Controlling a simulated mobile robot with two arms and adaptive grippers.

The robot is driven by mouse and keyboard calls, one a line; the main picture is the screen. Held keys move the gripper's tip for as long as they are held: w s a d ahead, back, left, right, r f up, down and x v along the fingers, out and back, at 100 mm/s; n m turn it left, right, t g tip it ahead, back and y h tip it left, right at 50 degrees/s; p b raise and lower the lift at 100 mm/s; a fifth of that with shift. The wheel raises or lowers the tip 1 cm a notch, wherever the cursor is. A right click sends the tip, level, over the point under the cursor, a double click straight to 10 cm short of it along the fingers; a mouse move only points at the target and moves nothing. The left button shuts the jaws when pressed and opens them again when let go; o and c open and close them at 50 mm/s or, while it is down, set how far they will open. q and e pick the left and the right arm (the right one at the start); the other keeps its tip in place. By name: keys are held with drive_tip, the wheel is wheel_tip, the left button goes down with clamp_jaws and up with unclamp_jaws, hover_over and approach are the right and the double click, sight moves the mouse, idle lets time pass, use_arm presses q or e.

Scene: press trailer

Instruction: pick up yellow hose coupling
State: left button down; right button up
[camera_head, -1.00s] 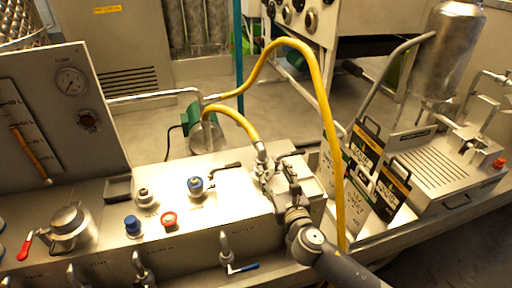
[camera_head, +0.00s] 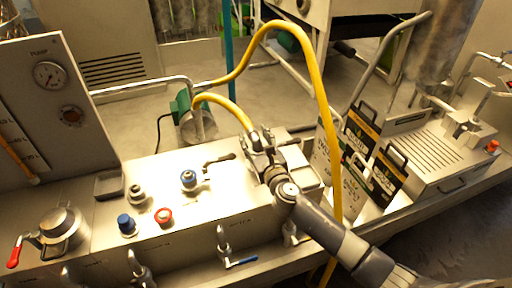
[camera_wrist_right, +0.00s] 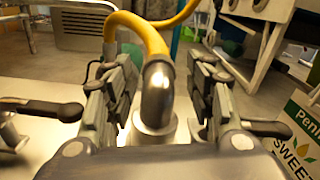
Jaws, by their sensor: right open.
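The yellow hose (camera_head: 318,88) arches over the bench in the head view. Its short end meets a metal coupling (camera_head: 254,138) on the bench top. In the right wrist view this coupling is a shiny metal elbow (camera_wrist_right: 157,95) with the yellow hose (camera_wrist_right: 140,28) pushed onto its top. My right gripper (camera_head: 258,147) is at the coupling. In the right wrist view the fingers (camera_wrist_right: 158,90) are open, one on each side of the elbow, with gaps visible. The head view hides part of the coupling behind the gripper. My left gripper is not in view.
A blue knob (camera_head: 126,224), a red ring knob (camera_head: 163,215) and a blue-capped valve (camera_head: 189,179) stand left of the gripper. A black-handled lever (camera_head: 218,160) is close by. Printed cartons (camera_head: 362,140) stand to the right. A green motor (camera_head: 182,107) is behind the bench.

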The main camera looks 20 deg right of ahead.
sight(251, 131)
drive_tip(key=w, duration=0.3)
drive_tip(key=shift+w+a, duration=0.1)
drive_tip(key=shift+w, duration=0.2)
drive_tip(key=shift+w+f, duration=0.1)
drive_tip(key=shift+w, duration=0.1)
clamp_jaws()
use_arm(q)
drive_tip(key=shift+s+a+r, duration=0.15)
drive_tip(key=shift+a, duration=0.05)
